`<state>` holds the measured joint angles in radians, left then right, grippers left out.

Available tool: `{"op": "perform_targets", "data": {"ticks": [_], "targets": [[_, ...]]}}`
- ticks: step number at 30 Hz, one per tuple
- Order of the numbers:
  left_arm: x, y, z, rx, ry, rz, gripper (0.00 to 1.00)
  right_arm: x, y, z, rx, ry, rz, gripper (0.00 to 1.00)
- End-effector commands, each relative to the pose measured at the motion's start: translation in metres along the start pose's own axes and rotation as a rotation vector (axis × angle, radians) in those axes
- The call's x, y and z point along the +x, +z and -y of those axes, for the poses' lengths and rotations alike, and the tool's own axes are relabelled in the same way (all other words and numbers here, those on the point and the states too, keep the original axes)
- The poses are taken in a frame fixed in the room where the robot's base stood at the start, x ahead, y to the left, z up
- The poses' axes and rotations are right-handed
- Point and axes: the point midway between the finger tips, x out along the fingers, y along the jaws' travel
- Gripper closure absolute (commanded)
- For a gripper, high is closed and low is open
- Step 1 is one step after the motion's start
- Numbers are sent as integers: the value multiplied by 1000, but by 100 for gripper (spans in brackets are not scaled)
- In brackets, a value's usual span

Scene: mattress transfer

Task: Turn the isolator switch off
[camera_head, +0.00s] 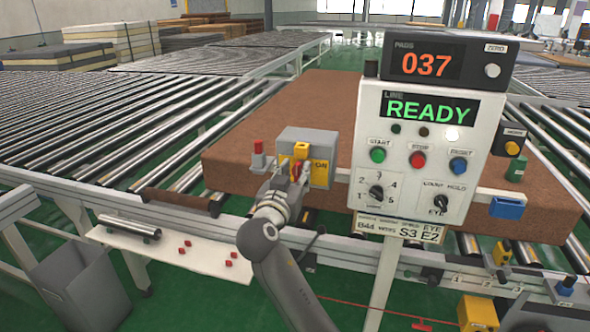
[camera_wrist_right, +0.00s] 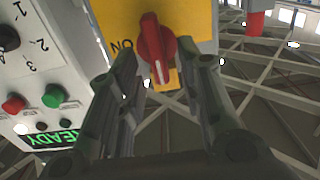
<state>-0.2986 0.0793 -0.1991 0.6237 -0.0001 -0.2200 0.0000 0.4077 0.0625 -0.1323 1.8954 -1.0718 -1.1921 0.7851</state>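The isolator switch is a grey box (camera_head: 308,135) with a yellow face plate (camera_head: 320,174) marked ON, left of the control panel. Its red rotary handle (camera_wrist_right: 155,48) shows clearly in the wrist view, close to upright in that picture, with the ON lettering to its left. My right gripper (camera_head: 294,180) is in front of the box and partly covers the handle in the head view. In the wrist view the right gripper (camera_wrist_right: 164,68) is open, one finger on each side of the handle with visible gaps. My left gripper is not in view.
The white control panel (camera_head: 465,165) reads READY and stands just right of the switch; it also shows in the wrist view (camera_wrist_right: 45,80). A large brown mattress block (camera_head: 245,140) lies behind on the rollers. A white shelf (camera_head: 200,257) with a metal cylinder and small red pieces is lower left.

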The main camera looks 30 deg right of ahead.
Motion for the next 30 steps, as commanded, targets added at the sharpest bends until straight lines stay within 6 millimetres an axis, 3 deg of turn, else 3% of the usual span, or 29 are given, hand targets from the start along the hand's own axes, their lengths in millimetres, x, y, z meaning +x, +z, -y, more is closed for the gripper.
{"op": "perform_targets", "data": {"ticks": [10, 18, 30], "targets": [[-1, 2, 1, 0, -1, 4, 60, 5, 0, 0, 0, -1, 1, 66], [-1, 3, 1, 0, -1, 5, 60, 4, 1, 0, 0, -1, 1, 100], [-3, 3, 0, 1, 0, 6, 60, 4, 0, 1, -43, -1, 1, 100]]}}
